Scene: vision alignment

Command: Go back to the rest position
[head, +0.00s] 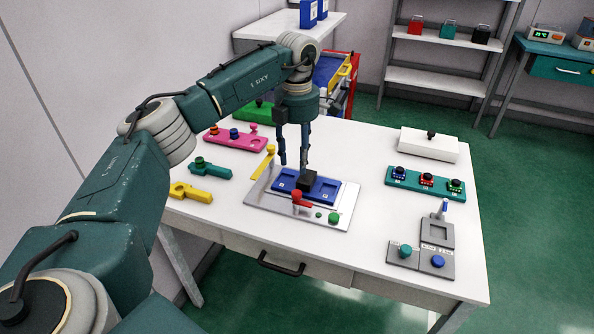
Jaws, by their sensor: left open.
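My left arm comes in from the left and reaches over the white table (375,250). My left gripper (293,166) points down above a grey panel (262,197) with a blue plate (323,189). Its fingers are apart, with nothing seen held between them. A small black block (307,181) is on the blue plate, close by the right fingertip; I cannot tell if they touch. My right gripper is not in view.
Around the panel are a yellow piece (190,192), a teal piece (212,168), a pink block (237,139), a teal button strip (424,181), a white box (428,145) and a grey fixture (436,232). Shelves (440,82) stand behind. Green floor is clear at right.

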